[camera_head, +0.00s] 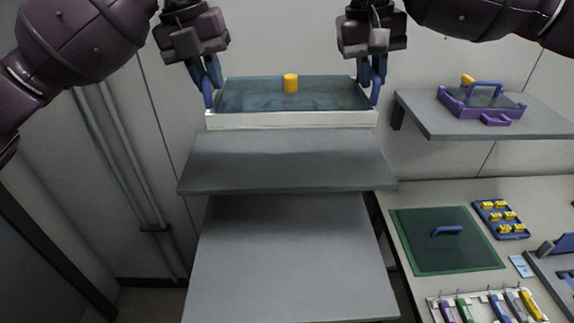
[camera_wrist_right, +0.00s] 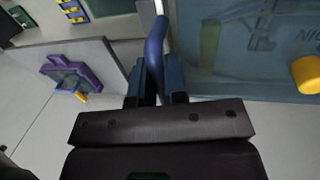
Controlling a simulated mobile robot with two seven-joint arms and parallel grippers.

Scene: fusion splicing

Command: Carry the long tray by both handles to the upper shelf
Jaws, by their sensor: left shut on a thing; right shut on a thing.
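The long tray (camera_head: 290,119) has a white front wall and a blue-grey inner floor, and looks level in the head view. A yellow cylinder (camera_head: 291,83) stands on it near the far side; it also shows in the right wrist view (camera_wrist_right: 306,74). My left gripper (camera_head: 209,88) is shut on the blue handle at the tray's left end. My right gripper (camera_head: 374,82) is shut on the blue right handle (camera_wrist_right: 155,48). The grey upper shelf (camera_head: 287,177) lies just below and in front of the tray in the picture. Whether the tray touches any surface is unclear.
A lower grey shelf (camera_head: 288,260) sits under the upper one. At right, a wall shelf (camera_head: 440,121) bears a purple tray (camera_head: 484,105). Below it, a bench holds a green panel (camera_head: 440,258), a blue tray of yellow parts (camera_head: 501,219) and several coloured tools.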

